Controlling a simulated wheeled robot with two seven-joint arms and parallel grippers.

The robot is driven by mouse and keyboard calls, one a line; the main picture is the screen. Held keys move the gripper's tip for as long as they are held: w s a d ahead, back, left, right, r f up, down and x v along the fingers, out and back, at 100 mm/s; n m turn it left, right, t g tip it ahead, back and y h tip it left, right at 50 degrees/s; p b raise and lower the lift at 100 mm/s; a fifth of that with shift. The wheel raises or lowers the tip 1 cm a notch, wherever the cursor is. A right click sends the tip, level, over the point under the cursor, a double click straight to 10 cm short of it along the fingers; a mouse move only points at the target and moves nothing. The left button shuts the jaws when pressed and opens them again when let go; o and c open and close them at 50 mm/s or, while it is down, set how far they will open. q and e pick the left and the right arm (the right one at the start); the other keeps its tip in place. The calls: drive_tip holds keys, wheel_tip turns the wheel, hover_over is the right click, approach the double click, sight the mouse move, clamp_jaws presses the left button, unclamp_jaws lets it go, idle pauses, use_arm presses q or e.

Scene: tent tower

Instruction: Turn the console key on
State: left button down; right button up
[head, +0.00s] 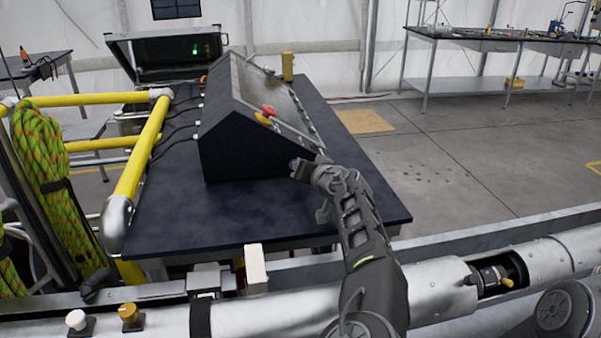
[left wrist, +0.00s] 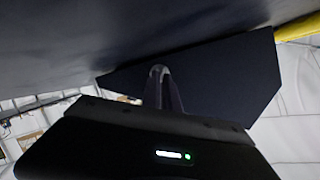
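The black sloped console (head: 255,115) stands on a dark table, with red and orange knobs on its sloped face. In the left wrist view its dark end panel (left wrist: 225,85) fills the middle, seen upside down. My left gripper (head: 302,170) is at the near right lower corner of the console, touching or very close to it. In the left wrist view the left gripper's fingers (left wrist: 160,82) look drawn together in a narrow shape pointing at the panel. I cannot make out the key; it may be hidden by the gripper. My right gripper is not in view.
The dark tabletop (head: 180,215) is clear in front of the console. Yellow pipe railing (head: 140,150) runs along the left. A green-lit open case (head: 165,50) stands behind. A silver pipe (head: 440,293) crosses the foreground. A workbench (head: 490,43) stands far right.

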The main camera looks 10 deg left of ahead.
use_arm(q)
drive_tip(key=shift+d+m, duration=0.1)
drive_tip(key=shift+m, duration=0.3)
drive_tip(key=c, duration=1.6)
unclamp_jaws()
drive_tip(key=shift+d, duration=0.1)
drive_tip(key=b+v, duration=0.1)
drive_tip(key=v, duration=0.5)
drive_tip(key=shift+s+d+r+b, duration=0.1)
drive_tip(key=shift+s+d+b, duration=0.2)
drive_tip(key=shift+b, duration=0.1)
drive_tip(key=shift+s+d+r, duration=0.15)
drive_tip(key=shift+s+d, duration=0.05)
drive_tip(key=shift+s, duration=0.1)
drive_tip(key=shift+o, duration=0.2)
